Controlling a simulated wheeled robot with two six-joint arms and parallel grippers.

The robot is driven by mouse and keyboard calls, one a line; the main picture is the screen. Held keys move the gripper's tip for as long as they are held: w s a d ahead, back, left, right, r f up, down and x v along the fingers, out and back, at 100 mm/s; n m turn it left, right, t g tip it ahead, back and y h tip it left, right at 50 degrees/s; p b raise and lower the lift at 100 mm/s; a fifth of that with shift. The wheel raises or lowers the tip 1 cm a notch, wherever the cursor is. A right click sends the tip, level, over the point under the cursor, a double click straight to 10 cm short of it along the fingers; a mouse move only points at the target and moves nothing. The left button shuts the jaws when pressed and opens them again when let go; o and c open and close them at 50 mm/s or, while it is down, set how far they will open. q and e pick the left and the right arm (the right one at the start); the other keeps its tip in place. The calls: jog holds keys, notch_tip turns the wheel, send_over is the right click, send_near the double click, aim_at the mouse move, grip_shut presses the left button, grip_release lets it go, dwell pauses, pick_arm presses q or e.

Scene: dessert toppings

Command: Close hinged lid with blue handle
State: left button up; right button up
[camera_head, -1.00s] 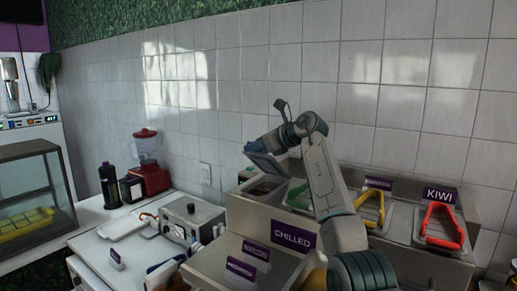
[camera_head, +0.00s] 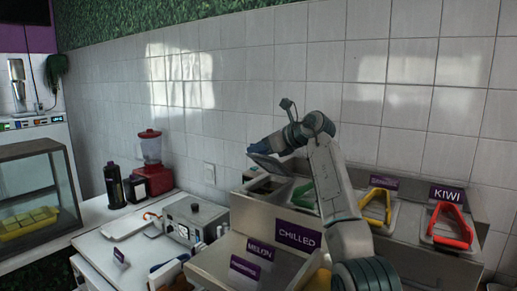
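A grey hinged lid (camera_head: 272,165) with a blue handle (camera_head: 260,147) stands raised and tilted over the leftmost compartment of the metal topping counter. The open compartment (camera_head: 262,185) shows below it. My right arm reaches up from the lower right, and its gripper (camera_head: 268,144) is at the blue handle. The fingers are small and dark against the handle, so I cannot tell whether they touch it or are shut. My own arm hides part of the counter behind it. My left gripper is not in view.
Lids with green (camera_head: 303,195), yellow (camera_head: 377,206) and red (camera_head: 451,224) handles lie to the right. A "CHILLED" sign (camera_head: 298,236) stands in front. A grey box (camera_head: 192,218) and a red blender (camera_head: 152,178) are left. The tiled wall is close behind.

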jog(key=b+v, duration=0.4)
jog(key=v, duration=0.6)
jog(key=shift+d, duration=0.1)
jog(key=shift+c, duration=0.2)
